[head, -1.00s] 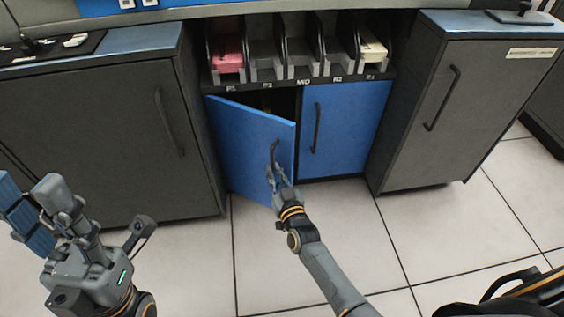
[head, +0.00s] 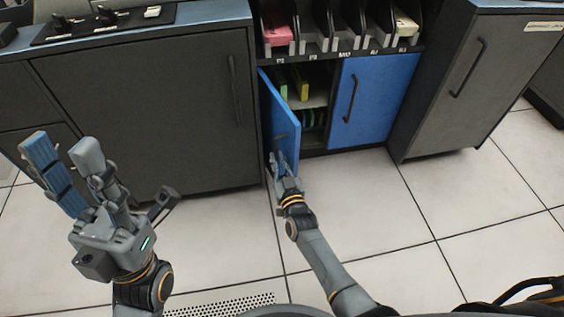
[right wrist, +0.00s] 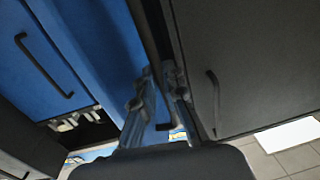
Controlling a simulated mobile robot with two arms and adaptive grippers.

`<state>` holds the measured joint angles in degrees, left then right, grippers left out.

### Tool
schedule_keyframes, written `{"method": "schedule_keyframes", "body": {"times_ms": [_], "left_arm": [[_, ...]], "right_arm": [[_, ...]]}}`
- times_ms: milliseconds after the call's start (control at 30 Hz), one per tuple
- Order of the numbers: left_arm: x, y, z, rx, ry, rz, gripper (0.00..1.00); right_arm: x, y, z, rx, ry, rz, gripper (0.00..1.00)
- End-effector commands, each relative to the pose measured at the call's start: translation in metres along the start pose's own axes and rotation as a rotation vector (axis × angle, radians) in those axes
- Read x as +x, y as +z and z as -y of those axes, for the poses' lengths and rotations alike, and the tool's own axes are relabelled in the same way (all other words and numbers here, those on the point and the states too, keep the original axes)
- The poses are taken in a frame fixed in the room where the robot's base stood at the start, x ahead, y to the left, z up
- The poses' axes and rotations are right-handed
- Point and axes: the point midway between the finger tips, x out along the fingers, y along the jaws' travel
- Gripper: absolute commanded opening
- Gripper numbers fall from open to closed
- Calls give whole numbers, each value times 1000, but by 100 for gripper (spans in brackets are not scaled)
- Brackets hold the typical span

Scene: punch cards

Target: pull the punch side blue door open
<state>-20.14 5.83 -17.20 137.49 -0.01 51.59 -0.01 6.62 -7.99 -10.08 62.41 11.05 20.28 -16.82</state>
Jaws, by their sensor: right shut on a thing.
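The left blue door (head: 279,115) of the low cabinet stands swung out, seen nearly edge-on in the head view. The right blue door (head: 372,100) is closed, with a black vertical handle (head: 351,99). My right gripper (head: 279,158) is at the open door's outer edge, shut on its handle, which is mostly hidden by the fingers. In the right wrist view, the fingers (right wrist: 162,95) are close together beside a blue panel (right wrist: 95,35). My left gripper (head: 68,160) is raised at the left, open and empty, away from the doors.
Inside the cabinet are a shelf (head: 313,97) and yellow-green items (head: 300,84). Card slots with a pink stack (head: 277,32) sit above. Dark cabinets (head: 150,105) flank the doors. The tiled floor (head: 400,235) in front is clear.

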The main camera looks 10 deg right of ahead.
Motion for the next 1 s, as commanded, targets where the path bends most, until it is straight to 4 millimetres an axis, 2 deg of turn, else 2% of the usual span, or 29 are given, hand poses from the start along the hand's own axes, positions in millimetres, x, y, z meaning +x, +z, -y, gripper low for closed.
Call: {"method": "schedule_keyframes", "body": {"times_ms": [500,533,600,633,1000], "left_arm": [[0,0,0,0,-1,0,40],[0,0,0,0,-1,0,40],[0,0,0,0,-1,0,40],[0,0,0,0,-1,0,40],[2,-1,1,2,-4,-8,40]], "right_arm": [[5,-4,0,-1,12,-8,0],[5,-4,0,-1,12,-8,16],[5,-4,0,-1,12,-8,30],[4,-3,0,-1,12,-7,33],[-1,-1,1,0,11,-2,33]]}}
